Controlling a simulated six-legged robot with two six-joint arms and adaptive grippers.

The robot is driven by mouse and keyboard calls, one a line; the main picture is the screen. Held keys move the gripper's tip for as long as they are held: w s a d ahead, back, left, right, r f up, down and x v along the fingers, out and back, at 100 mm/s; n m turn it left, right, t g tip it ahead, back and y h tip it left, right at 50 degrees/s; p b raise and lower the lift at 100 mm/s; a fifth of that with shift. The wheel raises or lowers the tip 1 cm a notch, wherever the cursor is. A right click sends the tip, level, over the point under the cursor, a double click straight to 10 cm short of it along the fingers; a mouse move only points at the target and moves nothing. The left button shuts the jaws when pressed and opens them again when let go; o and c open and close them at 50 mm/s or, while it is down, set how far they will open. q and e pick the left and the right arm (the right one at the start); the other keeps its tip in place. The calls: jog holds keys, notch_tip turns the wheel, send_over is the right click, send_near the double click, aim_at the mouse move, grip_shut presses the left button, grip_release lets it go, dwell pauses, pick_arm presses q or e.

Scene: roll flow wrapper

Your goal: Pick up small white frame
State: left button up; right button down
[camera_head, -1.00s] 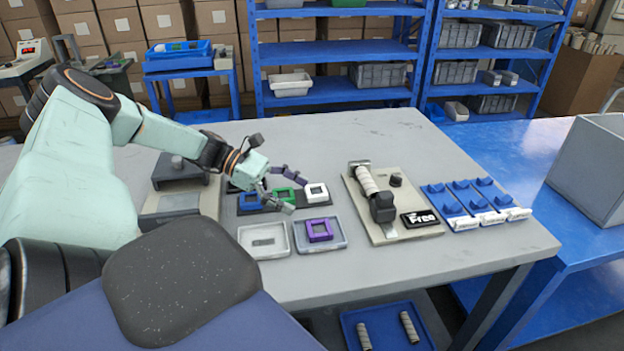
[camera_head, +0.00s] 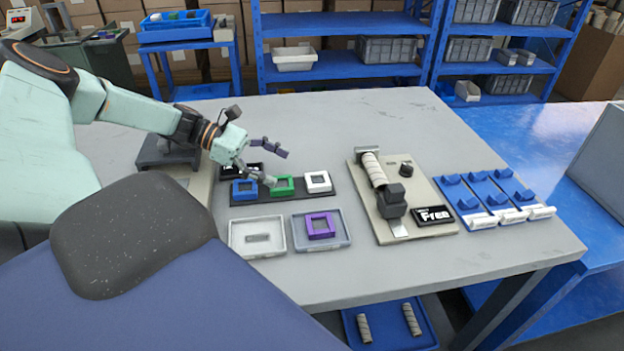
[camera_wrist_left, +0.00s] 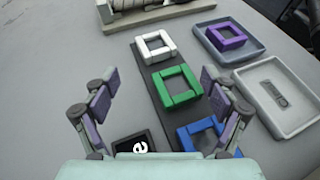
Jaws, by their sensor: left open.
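The small white frame (camera_head: 318,181) lies at the right end of a dark strip (camera_head: 300,198) on the grey table. In the left wrist view the white frame (camera_wrist_left: 155,45) is at the top of the strip, beyond the green frame (camera_wrist_left: 179,87). A green frame (camera_head: 283,186) and a blue frame (camera_head: 244,189) lie to its left on the same strip. My left gripper (camera_head: 277,166) is open and empty, with its fingers spread above the strip around the green frame, left of the white one. My right gripper is not seen.
A pale tray (camera_head: 234,249) and a tray (camera_head: 344,241) with a purple frame (camera_head: 320,226) stand in front of the strip. A beige board (camera_head: 371,222) with a roller device and blue holders (camera_head: 480,192) lie to the right.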

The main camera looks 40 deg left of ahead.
aim_at(309, 178)
pick_arm(q)
jog(key=x, duration=0.2)
jog(key=b+x, duration=0.1)
jog(key=shift+w+d, duration=0.25)
jog(key=shift+w, duration=0.15)
jog(key=shift+w+d+f+b, duration=0.15)
jog(key=shift+d+b, duration=0.2)
jog(key=shift+b, duration=0.2)
jog(key=shift+w+d+f+b, duration=0.2)
jog(key=shift+d+f+b, duration=0.15)
jog(key=shift+b, duration=0.45)
jog(key=shift+w+d+f+b, duration=0.25)
jog(key=shift+w+d+b, duration=0.15)
jog(key=shift+w+d, duration=0.4)
jog(key=shift+d, duration=0.15)
jog(key=shift+s+a+r, duration=0.15)
jog(key=shift+s, duration=0.15)
jog(key=shift+c, duration=0.9)
jog(key=shift+w, duration=0.25)
jog(key=c, duration=0.5)
jog(key=shift+s, duration=0.2)
jog(key=c, duration=0.4)
jog(key=shift+w, duration=0.15)
jog(key=shift+c, duration=1)
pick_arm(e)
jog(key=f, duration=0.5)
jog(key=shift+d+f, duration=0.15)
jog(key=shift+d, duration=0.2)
